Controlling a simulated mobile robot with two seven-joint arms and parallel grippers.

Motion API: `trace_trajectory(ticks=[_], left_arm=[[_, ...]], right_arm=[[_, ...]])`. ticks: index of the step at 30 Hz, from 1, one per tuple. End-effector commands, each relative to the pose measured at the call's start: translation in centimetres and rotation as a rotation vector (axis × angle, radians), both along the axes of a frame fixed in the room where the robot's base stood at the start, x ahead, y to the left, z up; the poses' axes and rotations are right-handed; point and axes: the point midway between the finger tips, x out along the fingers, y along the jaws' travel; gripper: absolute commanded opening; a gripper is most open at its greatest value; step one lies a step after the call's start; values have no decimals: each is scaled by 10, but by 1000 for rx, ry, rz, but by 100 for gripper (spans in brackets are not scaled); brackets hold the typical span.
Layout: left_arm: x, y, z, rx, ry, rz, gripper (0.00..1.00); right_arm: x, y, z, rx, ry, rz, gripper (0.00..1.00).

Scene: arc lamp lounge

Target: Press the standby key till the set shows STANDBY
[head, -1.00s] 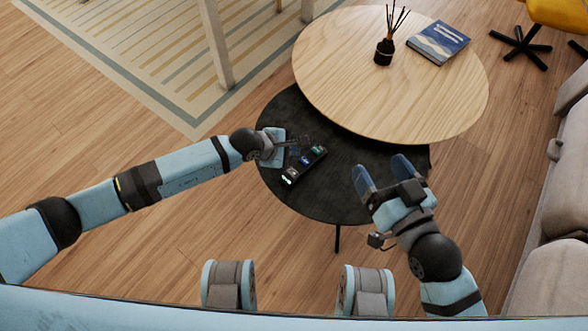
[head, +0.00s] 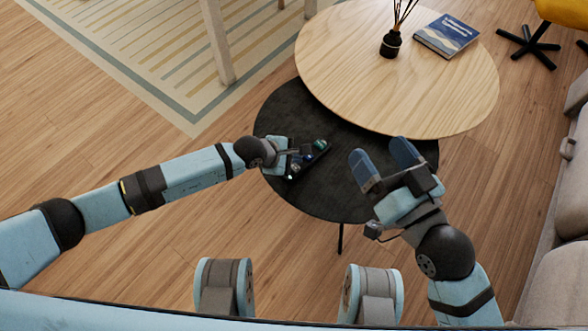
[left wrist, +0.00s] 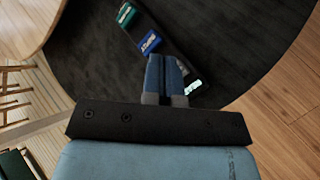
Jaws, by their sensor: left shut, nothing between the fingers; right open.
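A slim dark control set (head: 309,159) lies on the black lower table. Its green key (left wrist: 126,14) and blue key (left wrist: 150,42) show in the left wrist view, with a pale lit patch (left wrist: 193,88) near the other end. The lettering is too small to read, and I cannot tell which key is standby. My left gripper (head: 303,152) is shut and empty, its fingertips over the middle of the set and hiding part of it; contact cannot be told. My right gripper (head: 379,160) is open and empty above the table's right side.
The black round table (head: 330,200) is otherwise bare. A higher round wooden table (head: 400,90) overlaps its far side, bearing a reed diffuser (head: 391,44) and a blue book (head: 447,36). A grey sofa (head: 560,240) stands at the right. A striped rug (head: 150,60) lies at the far left.

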Motion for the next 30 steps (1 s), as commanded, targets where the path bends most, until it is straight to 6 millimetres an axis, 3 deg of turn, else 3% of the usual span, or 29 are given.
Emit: trace_trajectory(ticks=[1, 6, 30], left_arm=[[0, 0, -9, 0, 1, 1, 0], [0, 0, -14, 0, 0, 0, 0], [0, 0, -14, 1, 0, 1, 0]], right_arm=[[0, 0, -8, -8, 13, 4, 76], [1, 1, -15, -23, 41, 13, 76], [1, 1, -15, -26, 43, 14, 76]])
